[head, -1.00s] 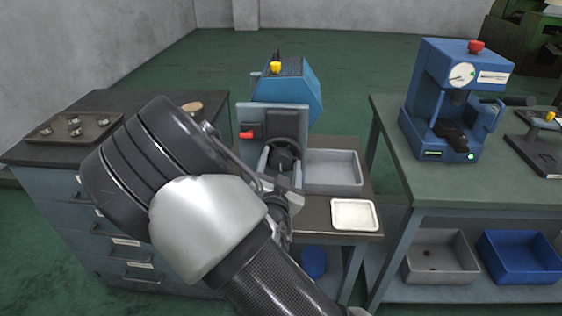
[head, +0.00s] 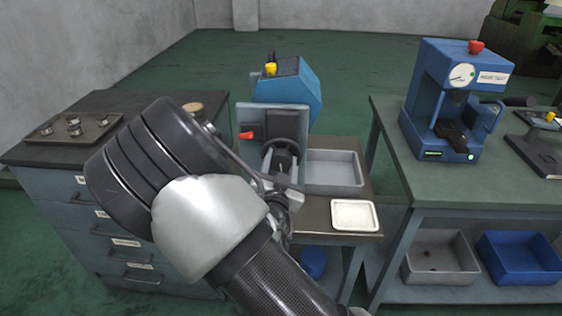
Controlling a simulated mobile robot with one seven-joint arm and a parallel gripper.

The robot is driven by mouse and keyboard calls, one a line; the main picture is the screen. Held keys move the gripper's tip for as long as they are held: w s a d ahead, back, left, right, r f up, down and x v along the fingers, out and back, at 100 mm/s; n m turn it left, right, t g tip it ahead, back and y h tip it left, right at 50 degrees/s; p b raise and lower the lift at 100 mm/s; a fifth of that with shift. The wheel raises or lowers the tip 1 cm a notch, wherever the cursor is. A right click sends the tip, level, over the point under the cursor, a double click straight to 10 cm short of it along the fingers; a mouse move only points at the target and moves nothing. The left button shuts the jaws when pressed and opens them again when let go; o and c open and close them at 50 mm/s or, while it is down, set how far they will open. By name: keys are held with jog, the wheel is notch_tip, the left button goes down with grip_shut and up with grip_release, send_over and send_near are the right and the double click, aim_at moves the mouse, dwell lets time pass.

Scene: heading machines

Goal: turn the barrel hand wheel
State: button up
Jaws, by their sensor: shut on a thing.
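The blue machine (head: 300,92) with a yellow part on top stands on the small bench in the middle of the head view. Its hand wheel (head: 291,141), a dark round rim, is on the grey front plate, right of a red switch lever. My gripper (head: 284,168) is at the lower part of the wheel, shut on it. My own wrist and forearm cover much of the lower left, so the fingertips and the exact contact are hard to see.
A grey bin (head: 333,173) and a white tray (head: 354,215) sit right of the wheel. A drawer cabinet (head: 125,238) with a parts tray (head: 74,128) is at the left. A workbench (head: 470,186) with a blue press (head: 452,98) is at the right.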

jog(key=n, duration=0.3)
jog(key=shift+n, duration=0.4)
jog(key=n, duration=0.4)
jog(key=shift+a+n, duration=0.1)
jog(key=shift+n, duration=0.2)
jog(key=n+p, duration=0.1)
jog(key=n, duration=0.3)
jog(key=shift+n, duration=0.3)
jog(key=n+p, duration=0.1)
jog(key=n, duration=0.3)
jog(key=shift+n, duration=0.3)
jog(key=n+p, duration=0.1)
jog(key=n, duration=0.3)
jog(key=shift+n+y, duration=0.3)
jog(key=shift+n, duration=0.1)
jog(key=n+p, duration=0.1)
jog(key=n, duration=0.3)
jog(key=shift+f+n, duration=0.1)
jog(key=shift+n, duration=0.2)
jog(key=n, duration=0.4)
jog(key=shift+n, duration=2.2)
